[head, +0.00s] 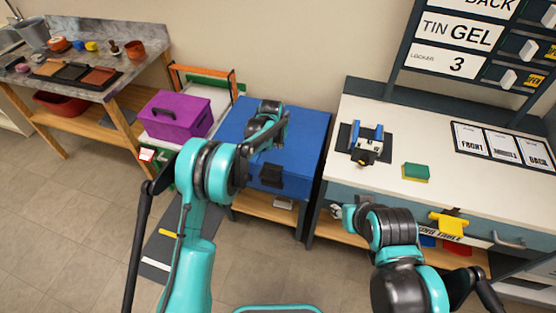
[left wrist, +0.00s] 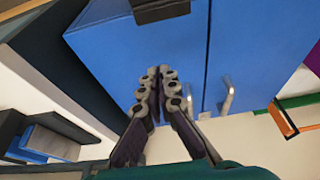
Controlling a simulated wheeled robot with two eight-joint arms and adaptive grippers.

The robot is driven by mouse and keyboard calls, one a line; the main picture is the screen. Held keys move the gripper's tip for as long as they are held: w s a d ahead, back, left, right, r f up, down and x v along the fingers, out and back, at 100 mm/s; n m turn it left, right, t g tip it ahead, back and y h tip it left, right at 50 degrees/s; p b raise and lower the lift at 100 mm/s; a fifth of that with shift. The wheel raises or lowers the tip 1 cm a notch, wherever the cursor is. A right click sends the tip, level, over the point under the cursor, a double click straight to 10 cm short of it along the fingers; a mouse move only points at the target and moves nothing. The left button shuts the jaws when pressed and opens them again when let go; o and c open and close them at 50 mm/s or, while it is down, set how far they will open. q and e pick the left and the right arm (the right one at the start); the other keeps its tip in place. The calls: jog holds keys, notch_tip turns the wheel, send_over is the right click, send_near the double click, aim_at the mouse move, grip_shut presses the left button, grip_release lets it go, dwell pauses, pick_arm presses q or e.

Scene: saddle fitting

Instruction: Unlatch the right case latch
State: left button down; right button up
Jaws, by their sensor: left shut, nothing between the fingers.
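The blue case (head: 305,135) lies on a low wooden bench at the middle of the head view; its blue surface (left wrist: 180,35) fills much of the left wrist view. A black block (head: 267,175) is at its front edge, and a black block also shows at the top of the left wrist view (left wrist: 160,9). A silver bar-like fitting (left wrist: 228,95) is on the blue surface. I cannot tell which part is the right latch. My left gripper (left wrist: 158,72) is shut and empty over the case; contact is unclear. My right gripper (head: 337,212) is low by the worktable's front, its fingers too small to read.
A purple box (head: 174,115) stands left of the case, near an orange frame (head: 203,72). The white worktable (head: 400,130) on the right bears a small black-and-blue fixture (head: 366,146) and a green sponge-like block (head: 416,171).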

aim_at(282, 156)
pick_arm(q)
jog(key=b+x, duration=0.3)
jog(key=x, duration=0.7)
jog(key=shift+f+b, duration=0.2)
jog(key=shift+b, duration=0.1)
jog(key=s, duration=0.1)
jog(key=s+a+b, duration=0.1)
jog(key=s, duration=0.1)
jog(key=shift+r, duration=0.2)
jog(key=shift+s+a, duration=0.1)
jog(key=shift+s, duration=0.3)
pick_arm(e)
notch_tip(282, 156, down, 5)
jog(key=shift+r, duration=0.15)
pick_arm(q)
jog(key=shift+s+r, duration=0.1)
jog(key=shift+s, duration=0.05)
pick_arm(e)
jog(key=shift+s, duration=0.1)
